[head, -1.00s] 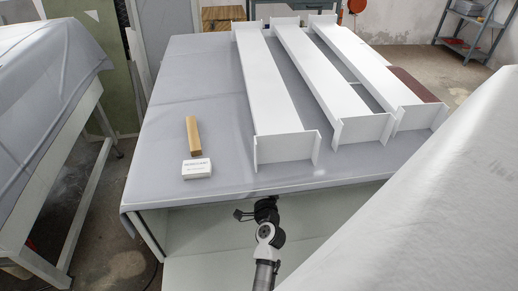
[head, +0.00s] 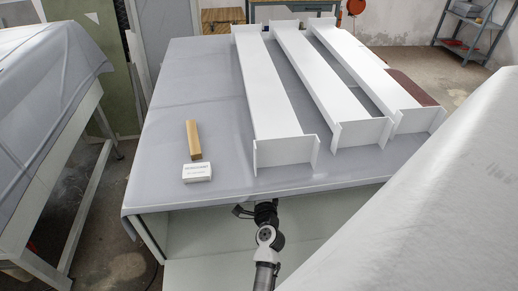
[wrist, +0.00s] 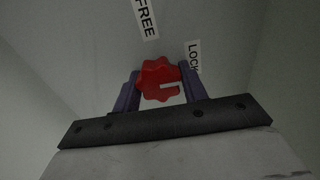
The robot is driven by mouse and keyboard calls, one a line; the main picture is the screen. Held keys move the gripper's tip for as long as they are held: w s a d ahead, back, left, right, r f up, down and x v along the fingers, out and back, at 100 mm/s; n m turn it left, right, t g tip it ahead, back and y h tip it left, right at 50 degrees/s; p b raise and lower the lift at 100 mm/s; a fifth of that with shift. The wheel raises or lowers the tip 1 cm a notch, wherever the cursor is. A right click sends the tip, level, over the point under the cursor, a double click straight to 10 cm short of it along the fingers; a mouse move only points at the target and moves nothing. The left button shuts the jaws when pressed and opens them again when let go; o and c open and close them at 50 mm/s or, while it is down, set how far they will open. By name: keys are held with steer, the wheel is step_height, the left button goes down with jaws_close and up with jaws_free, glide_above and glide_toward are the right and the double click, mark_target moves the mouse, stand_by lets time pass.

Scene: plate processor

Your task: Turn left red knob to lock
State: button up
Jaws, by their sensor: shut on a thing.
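In the wrist view, the red knob (wrist: 158,74) is a lobed wheel with a pale pointer mark on its right side. Labels reading FREE (wrist: 146,18) and LOCK (wrist: 193,57) sit on the grey panel above it and to its upper right. The pointer mark faces right, below the LOCK label. My gripper (wrist: 160,83) has one finger on each side of the knob and is shut on it. In the head view, my arm reaches to the front of the cabinet under the table edge. The knob is hidden there.
The grey covered table (head: 215,110) carries three long white beams (head: 290,95), a wooden block (head: 193,139) and a small white box (head: 197,172). Its front edge overhangs the open cabinet space (head: 215,230) around my arm. A large white surface (head: 440,190) fills the right foreground.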

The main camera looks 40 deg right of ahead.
steer(key=shift+r, duration=0.1)
steer(key=o, duration=1)
steer(key=shift+c, duration=0.2)
steer(key=shift+s+a, duration=0.1)
steer(key=shift+s, duration=0.05)
